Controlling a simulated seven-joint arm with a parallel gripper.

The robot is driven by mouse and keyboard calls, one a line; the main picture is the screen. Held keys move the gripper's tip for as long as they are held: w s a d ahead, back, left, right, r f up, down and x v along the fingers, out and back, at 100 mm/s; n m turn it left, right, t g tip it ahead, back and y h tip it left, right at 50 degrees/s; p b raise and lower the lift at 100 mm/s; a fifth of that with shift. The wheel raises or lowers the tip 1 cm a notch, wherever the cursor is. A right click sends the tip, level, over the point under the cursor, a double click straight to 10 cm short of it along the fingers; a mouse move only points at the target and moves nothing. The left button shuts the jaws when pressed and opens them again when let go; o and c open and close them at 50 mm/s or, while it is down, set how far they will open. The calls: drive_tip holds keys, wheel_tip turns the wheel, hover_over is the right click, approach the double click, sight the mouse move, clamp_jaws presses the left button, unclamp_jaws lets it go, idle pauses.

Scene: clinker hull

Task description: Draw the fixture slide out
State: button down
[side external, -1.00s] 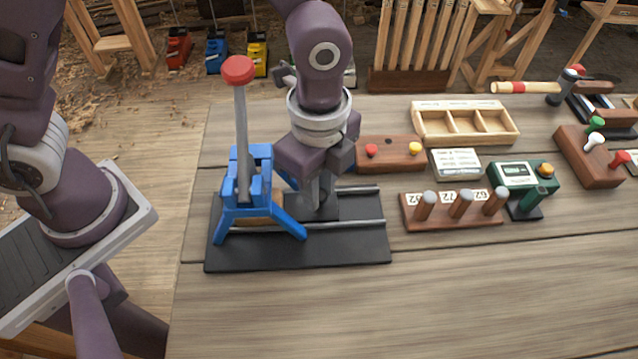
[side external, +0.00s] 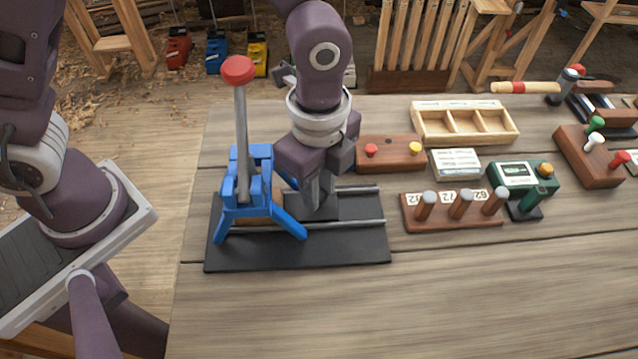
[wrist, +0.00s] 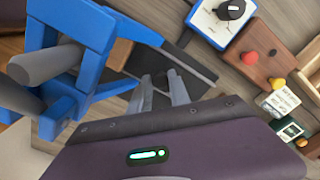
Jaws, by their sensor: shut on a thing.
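The fixture slide (side external: 326,207) is a dark flat plate on two grey rails, just right of the blue press (side external: 252,190). My gripper (side external: 316,200) points down over the slide, its fingers low against it. In the wrist view my gripper (wrist: 160,92) has its two grey fingers around a small dark part of the slide (wrist: 192,66), and it is shut on it. The exact contact is partly hidden by the fingers. The press has an upright grey lever with a red knob (side external: 237,70). A brown piece shows within its base.
The rails (side external: 350,223) run clear to the right on the black base plate (side external: 300,255). Beyond stand a wooden button box (side external: 400,160), a row of brown pegs (side external: 460,220), and a divided tray (side external: 465,104). The table front is free.

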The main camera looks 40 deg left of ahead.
drive_tip(key=shift+w, duration=0.1)
idle(0.4)
drive_tip(key=w+d, duration=0.6)
drive_tip(key=d, duration=0.1)
drive_tip(key=shift+w, duration=0.4)
drive_tip(key=c, duration=1.2)
unclamp_jaws()
drive_tip(key=shift+a, duration=0.1)
wheel_tip(320, 180, up, 7)
drive_tip(key=shift+r, duration=0.1)
